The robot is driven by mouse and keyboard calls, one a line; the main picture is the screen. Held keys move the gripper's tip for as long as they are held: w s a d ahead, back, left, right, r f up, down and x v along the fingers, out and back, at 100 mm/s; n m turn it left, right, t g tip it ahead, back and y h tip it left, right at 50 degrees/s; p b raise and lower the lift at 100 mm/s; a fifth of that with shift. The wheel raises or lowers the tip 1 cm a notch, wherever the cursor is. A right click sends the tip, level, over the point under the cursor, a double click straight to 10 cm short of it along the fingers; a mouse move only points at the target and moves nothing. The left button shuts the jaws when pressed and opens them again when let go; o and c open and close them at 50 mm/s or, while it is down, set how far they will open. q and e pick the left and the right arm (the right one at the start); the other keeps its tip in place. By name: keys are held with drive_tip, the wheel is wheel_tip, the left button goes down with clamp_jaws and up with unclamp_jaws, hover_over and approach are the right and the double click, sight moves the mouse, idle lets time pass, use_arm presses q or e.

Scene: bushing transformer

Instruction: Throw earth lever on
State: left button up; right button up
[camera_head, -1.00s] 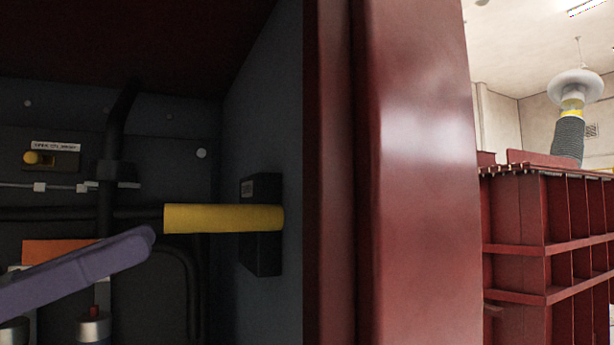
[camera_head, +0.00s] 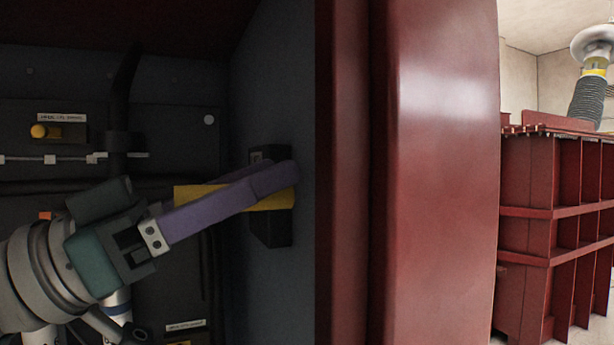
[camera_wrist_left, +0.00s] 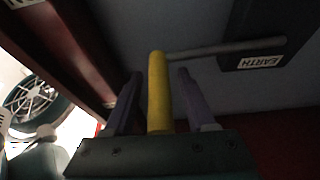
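The yellow earth lever (camera_head: 275,202) points left from a black box (camera_head: 270,232) on the dark cabinet's side wall. In the left wrist view the yellow handle (camera_wrist_left: 157,85) joins a grey rod that runs to a dark box labelled EARTH (camera_wrist_left: 262,60). My left gripper (camera_head: 284,176) has its purple fingers reaching over the lever and partly covering it. In the left wrist view the left gripper (camera_wrist_left: 158,78) is open, with one finger on each side of the handle and a narrow gap showing on both sides. My right gripper is not in view.
A small switch with a yellow knob (camera_head: 40,131) and black pipes (camera_head: 122,100) are on the cabinet's back wall. A dark red post (camera_head: 430,180) bounds the cabinet on the right. A red ribbed transformer tank (camera_head: 555,220) stands beyond it.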

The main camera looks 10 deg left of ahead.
use_arm(q)
clamp_jaws()
idle(1.2)
